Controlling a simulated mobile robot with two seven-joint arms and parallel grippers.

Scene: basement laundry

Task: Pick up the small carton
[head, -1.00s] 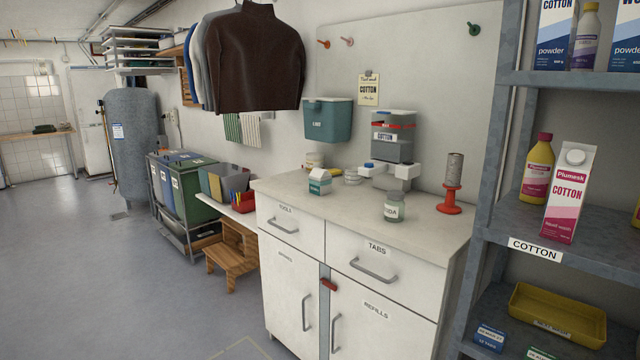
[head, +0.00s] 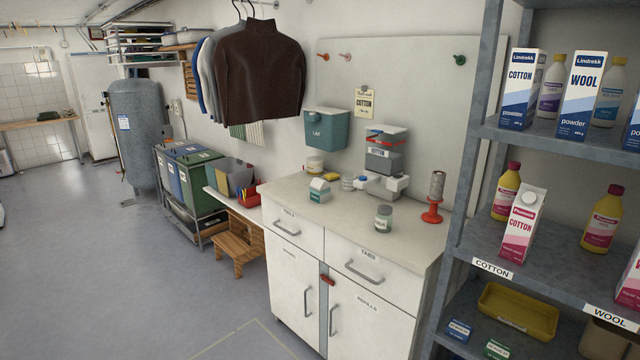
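A small white and teal carton (head: 319,190) with a gabled top stands upright on the pale worktop of the white cabinet (head: 288,192), left of the glass jar. Nothing touches it in the head view. Neither of my grippers shows in the head view, so their state is hidden.
Near the carton stand a glass jar (head: 383,219), a dispenser (head: 384,160) and a red stand (head: 432,212). A grey shelf unit (head: 550,150) with taller cartons and bottles rises at the right. A wooden step stool (head: 238,247) stands left of the cabinet. The floor at left is clear.

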